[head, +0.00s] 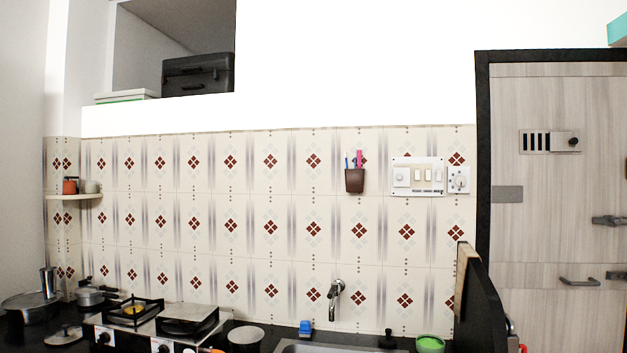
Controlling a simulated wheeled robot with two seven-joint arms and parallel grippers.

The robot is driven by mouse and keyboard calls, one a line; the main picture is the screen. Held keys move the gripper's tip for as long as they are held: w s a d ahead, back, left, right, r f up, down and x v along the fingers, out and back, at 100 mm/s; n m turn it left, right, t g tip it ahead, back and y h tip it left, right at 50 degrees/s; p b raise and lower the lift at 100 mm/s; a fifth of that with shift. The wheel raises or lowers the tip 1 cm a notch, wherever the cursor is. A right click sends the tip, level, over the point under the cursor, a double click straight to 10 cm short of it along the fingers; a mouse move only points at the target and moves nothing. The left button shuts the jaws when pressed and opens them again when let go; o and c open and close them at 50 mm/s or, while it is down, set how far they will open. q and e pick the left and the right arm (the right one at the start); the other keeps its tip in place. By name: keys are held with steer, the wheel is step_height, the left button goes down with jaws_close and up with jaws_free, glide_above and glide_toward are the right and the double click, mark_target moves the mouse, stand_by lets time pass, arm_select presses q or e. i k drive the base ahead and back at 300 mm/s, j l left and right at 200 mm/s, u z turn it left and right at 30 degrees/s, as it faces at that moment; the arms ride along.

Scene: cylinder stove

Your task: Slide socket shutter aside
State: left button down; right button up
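A white switch and socket panel (418,189) is on the tiled wall, right of centre. It carries a round knob at its left and several switches. A smaller square white plate (458,189) with a round part is beside it on the right. No socket shutter can be made out at this size, so its position cannot be told. Neither my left gripper nor my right gripper shows in the head view.
A brown pen holder (354,181) hangs left of the panel. A tap (336,291) and sink (310,348) are below. A gas stove (160,325) with pots stands at lower left. A dark upright board (483,300) stands at right, before a wooden door (560,230).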

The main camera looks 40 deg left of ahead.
mark_target(401, 175)
steer(key=u, duration=0.75)
